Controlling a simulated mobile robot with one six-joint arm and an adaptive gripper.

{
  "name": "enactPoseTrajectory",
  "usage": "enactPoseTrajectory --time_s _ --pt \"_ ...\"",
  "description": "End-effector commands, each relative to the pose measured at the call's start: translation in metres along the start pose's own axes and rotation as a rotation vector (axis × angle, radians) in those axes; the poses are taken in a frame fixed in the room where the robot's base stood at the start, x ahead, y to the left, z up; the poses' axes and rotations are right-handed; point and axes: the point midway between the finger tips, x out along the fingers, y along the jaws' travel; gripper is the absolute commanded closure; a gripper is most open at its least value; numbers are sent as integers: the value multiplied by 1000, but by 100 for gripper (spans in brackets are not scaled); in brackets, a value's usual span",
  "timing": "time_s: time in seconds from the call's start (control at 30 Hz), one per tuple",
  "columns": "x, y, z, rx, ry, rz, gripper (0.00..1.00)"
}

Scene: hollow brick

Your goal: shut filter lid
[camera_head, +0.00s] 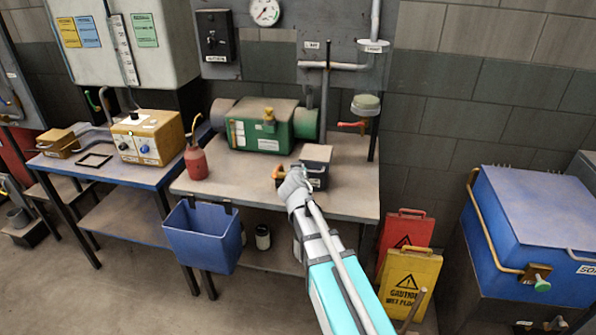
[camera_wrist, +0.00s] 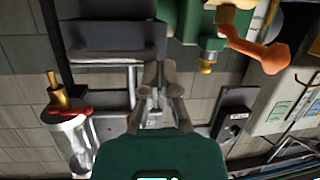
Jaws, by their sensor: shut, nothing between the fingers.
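A small dark box with a brownish-grey lid (camera_head: 317,154), which looks like the filter, stands on the right-hand bench in front of the green machine. A pale label shows on its front, and an orange handle (camera_head: 278,172) is at its left. I cannot tell how far the lid is open. My gripper (camera_head: 297,172) is shut and empty at the box's front left, covering part of it. In the wrist view my gripper (camera_wrist: 160,68) points toward a dark slab-like part (camera_wrist: 110,36), probably the box; contact is unclear. The orange handle (camera_wrist: 262,52) is to the right there.
The green machine (camera_head: 262,128) stands behind the box. A red oil can (camera_head: 196,161) is to the left. A vertical post and red-handled valve (camera_head: 352,125) stand at the right.

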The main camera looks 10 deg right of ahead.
Motion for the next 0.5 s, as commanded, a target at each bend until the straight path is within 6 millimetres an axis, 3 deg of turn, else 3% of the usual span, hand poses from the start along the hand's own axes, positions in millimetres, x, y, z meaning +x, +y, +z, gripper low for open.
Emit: enactPoseTrajectory --time_s 0.5 --pt "-1 9 20 13 -9 15 100"
